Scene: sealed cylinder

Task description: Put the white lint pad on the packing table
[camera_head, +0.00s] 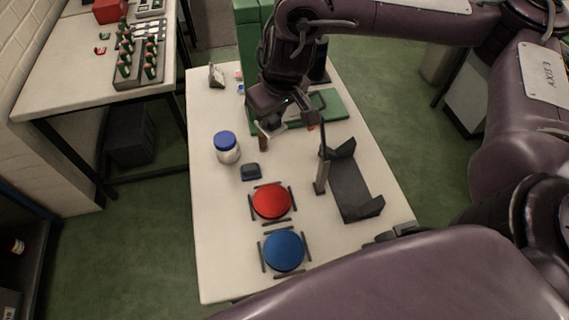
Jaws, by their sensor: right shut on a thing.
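My right gripper (272,130) reaches in from the upper right and is low over the white table (220,255). It is shut on a small pale thing at its fingertips, which looks like the white lint pad (277,131); the fingers hide part of it. I cannot tell whether the pad touches the table. I cannot tell whether this table or the white-topped table (60,85) at the left is the packing table. My left gripper is not in view.
A blue-lidded jar (226,148), a small dark box (250,172), red (271,201) and blue (284,250) discs between dark bars, and a dark cradle (352,188) stand on the white table. A green case (325,104) lies behind. The table's left front is clear.

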